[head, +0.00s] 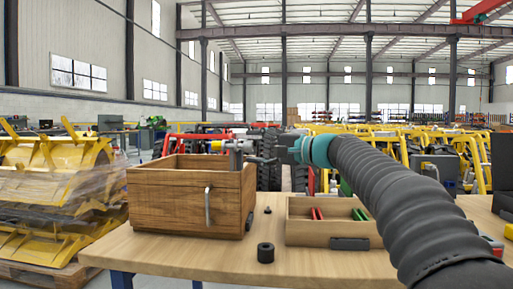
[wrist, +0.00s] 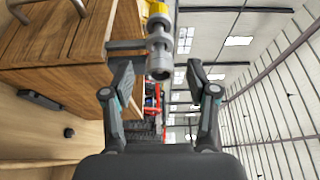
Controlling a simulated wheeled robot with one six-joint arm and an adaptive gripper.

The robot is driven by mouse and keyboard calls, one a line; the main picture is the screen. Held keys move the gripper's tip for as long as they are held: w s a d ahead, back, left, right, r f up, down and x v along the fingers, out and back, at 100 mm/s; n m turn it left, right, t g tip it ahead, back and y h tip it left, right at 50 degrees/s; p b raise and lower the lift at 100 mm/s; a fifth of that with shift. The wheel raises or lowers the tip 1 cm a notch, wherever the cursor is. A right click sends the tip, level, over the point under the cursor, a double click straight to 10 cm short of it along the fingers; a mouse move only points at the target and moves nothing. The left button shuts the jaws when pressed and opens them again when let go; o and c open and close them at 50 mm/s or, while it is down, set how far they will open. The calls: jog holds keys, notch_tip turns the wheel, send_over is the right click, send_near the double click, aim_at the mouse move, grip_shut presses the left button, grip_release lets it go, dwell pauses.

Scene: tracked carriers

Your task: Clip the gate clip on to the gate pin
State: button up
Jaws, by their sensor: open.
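A grey metal fitting with a ringed, round-ended pin (wrist: 160,55) stands at the wooden crate's top edge, and it also shows in the head view (head: 237,153). I take it for the gate pin. A small yellow part (wrist: 152,9) shows at its far end; I cannot tell whether this is the gate clip. My gripper (wrist: 159,72) is open, with one finger on each side of the pin's end in the wrist view. In the head view my gripper (head: 268,150) is just right of the fitting. Nothing shows held; I cannot tell how deep the pin lies between the fingers.
The wooden crate (head: 165,200) has a metal handle (head: 208,206) on its front. A low wooden tray (head: 305,233) with red and green pieces stands to its right.

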jog(key=shift+d, duration=0.1)
jog(key=v, duration=1.1)
jog(key=s+f+g+h+p, duration=0.1)
jog(key=s+f+h, duration=0.6)
jog(key=s+f, duration=0.7)
jog(key=s+d+f+n+h, duration=0.1)
jog(key=s+d+f+h, duration=0.2)
jog(key=s+f, duration=0.3)
jog(key=s+d+f+n+h+p, duration=0.1)
jog(key=s+d+f+n+h, duration=0.1)
jog(key=s+d+f, duration=0.3)
jog(key=s+d+f+n+h+p, duration=0.1)
jog(key=s+d+f+n+h, duration=0.1)
jog(key=s+d+f+h, duration=0.2)
jog(key=s+f, duration=0.3)
jog(key=f, duration=0.3)
jog(key=shift+s+g, duration=0.4)
